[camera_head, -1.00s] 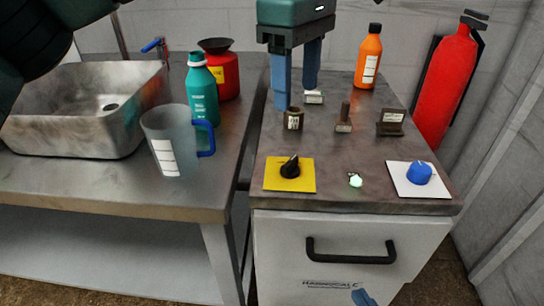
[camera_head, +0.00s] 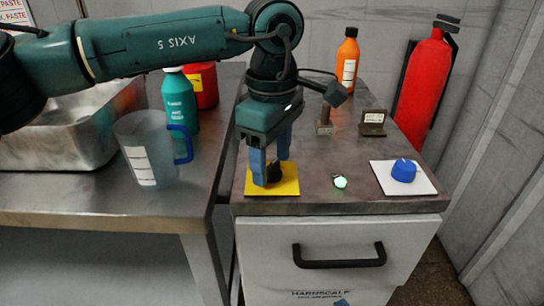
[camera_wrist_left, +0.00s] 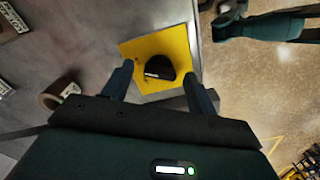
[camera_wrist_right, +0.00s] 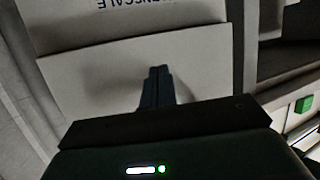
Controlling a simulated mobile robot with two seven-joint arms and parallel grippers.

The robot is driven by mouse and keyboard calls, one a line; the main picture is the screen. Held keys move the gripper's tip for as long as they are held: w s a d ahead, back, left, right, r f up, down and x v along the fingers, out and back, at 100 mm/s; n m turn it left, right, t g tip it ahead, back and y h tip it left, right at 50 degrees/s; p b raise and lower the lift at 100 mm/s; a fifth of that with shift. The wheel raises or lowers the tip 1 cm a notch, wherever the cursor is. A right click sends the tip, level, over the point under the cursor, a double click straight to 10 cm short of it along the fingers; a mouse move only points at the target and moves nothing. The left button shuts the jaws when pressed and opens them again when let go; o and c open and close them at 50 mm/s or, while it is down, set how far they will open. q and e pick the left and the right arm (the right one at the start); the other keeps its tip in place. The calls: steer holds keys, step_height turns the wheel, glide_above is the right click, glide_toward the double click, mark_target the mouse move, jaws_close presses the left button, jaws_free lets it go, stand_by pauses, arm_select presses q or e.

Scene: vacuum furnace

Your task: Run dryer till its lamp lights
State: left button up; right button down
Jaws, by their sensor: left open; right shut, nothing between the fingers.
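A black knob (camera_head: 274,172) sits on a yellow plate (camera_head: 289,189) at the cabinet's front left. My left gripper (camera_head: 271,168) is open and points down over it, with a finger on each side. In the left wrist view the knob (camera_wrist_left: 160,66) shows between the open fingertips (camera_wrist_left: 158,72); I cannot tell whether they touch it. A small lamp (camera_head: 340,182) right of the plate glows green. A blue knob (camera_head: 403,170) sits on a white plate (camera_head: 381,179) further right. My right gripper (camera_wrist_right: 157,72) is shut and empty in front of the white cabinet front (camera_wrist_right: 105,75).
A tagged post (camera_head: 325,118) and a dark tagged block (camera_head: 373,122) stand behind the lamp. An orange bottle (camera_head: 347,60) and a red extinguisher (camera_head: 423,88) are at the back. A jug (camera_head: 150,155) and teal bottle (camera_head: 181,103) stand left. A dark handle (camera_head: 338,260) juts from the front.

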arm_select(q)
steer(key=shift+c, duration=0.4)
steer(key=c, duration=0.9)
steer(key=shift+n, duration=0.3)
steer(key=n, duration=1.1)
steer(key=shift+b, duration=0.4)
steer(key=shift+n, duration=0.3)
steer(key=o, duration=1)
